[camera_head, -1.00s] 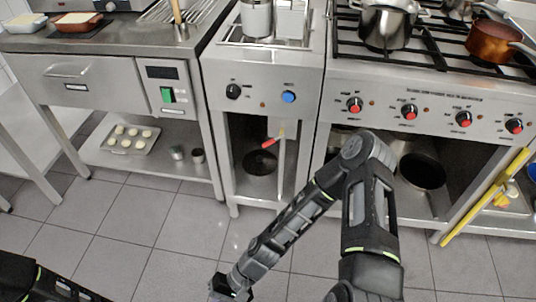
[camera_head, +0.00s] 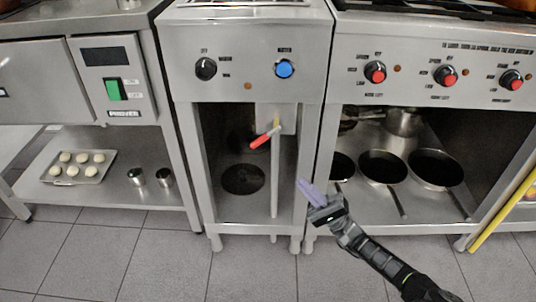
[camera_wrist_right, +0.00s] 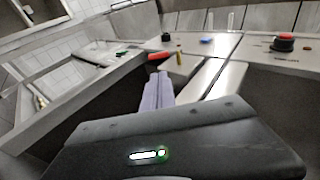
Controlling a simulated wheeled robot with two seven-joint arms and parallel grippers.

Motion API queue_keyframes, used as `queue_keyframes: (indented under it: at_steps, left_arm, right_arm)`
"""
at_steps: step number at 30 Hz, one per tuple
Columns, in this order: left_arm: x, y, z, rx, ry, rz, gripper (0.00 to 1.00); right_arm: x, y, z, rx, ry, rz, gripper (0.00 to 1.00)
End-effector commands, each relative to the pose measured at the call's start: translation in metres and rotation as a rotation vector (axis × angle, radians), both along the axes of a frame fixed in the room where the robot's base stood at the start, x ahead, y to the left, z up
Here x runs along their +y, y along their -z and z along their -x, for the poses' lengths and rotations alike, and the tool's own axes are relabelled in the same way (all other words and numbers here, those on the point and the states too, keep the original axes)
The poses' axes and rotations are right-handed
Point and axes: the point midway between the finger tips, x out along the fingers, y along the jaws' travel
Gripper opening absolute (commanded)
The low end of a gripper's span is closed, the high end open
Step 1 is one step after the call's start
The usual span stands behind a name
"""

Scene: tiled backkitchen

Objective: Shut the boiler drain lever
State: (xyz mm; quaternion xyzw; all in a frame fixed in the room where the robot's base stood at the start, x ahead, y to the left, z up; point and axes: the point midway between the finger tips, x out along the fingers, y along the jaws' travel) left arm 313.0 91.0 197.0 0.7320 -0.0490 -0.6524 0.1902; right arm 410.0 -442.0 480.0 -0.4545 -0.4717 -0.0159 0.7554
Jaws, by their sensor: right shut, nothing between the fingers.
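The drain lever (camera_head: 262,140) has a red handle. It sticks out to the lower left from the brass-coloured valve at the top of the drain pipe (camera_head: 275,180), in the open bay of the narrow middle boiler unit (camera_head: 221,90). My right gripper (camera_head: 302,183) has purple fingers, closed together and empty. It is apart from the lever, below and to its right, by the bay's right leg. In the right wrist view the fingers (camera_wrist_right: 158,90) point towards the red lever (camera_wrist_right: 158,56), with the brass part (camera_wrist_right: 179,58) just right of it. My left gripper is not in view.
The boiler panel carries a black knob (camera_head: 206,69) and a blue knob (camera_head: 284,68). The stove (camera_head: 430,75) stands at right, with pans (camera_head: 383,167) on its lower shelf. A counter with a baking tray (camera_head: 78,168) stands at left. The tiled floor in front is clear.

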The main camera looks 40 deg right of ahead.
Motion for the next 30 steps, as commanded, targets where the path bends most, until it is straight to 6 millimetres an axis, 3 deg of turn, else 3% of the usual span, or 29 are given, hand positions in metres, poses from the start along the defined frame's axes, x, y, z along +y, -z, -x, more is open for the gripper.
queue_keyframes:
  at_steps: [10,19,30]
  left_arm:
    - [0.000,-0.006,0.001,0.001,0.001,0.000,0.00]
    - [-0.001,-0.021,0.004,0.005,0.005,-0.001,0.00]
    - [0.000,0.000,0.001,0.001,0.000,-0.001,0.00]
  right_arm:
    - [0.006,-0.008,-0.006,0.003,-0.007,0.003,0.00]
    - [0.025,-0.042,-0.032,0.006,-0.011,0.005,0.00]
    - [0.053,-0.087,-0.069,0.003,-0.008,0.001,0.00]
